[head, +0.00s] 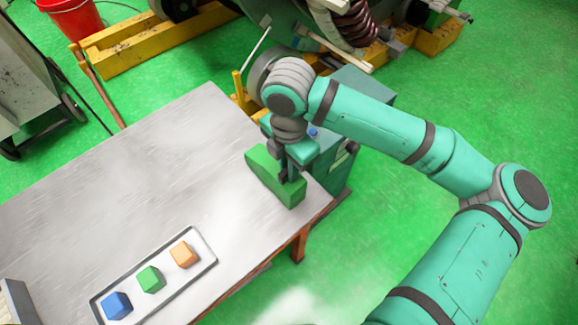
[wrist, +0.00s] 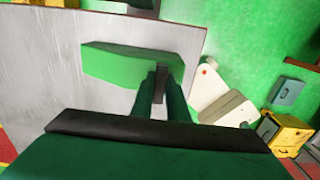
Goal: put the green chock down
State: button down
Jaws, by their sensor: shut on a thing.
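The green chock (head: 268,173) is a long green block at the right end of the grey table (head: 150,160), near its edge. My gripper (head: 290,172) is above the chock's right part, with its fingers shut on it. In the wrist view the chock (wrist: 120,64) lies across the upper middle, and my gripper's fingers (wrist: 160,85) meet its right end. The table (wrist: 50,60) shows behind and below it. I cannot tell whether the chock's underside touches the table.
The table's middle is clear. A teal cabinet (head: 338,170) stands beside the right edge. Yellow beams (head: 125,45) lie behind.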

jog(key=c, duration=1.7)
grip_release()
notch_tip(320, 180, up, 12)
jog(key=shift+r, duration=0.15)
jog(key=shift+w, duration=0.1)
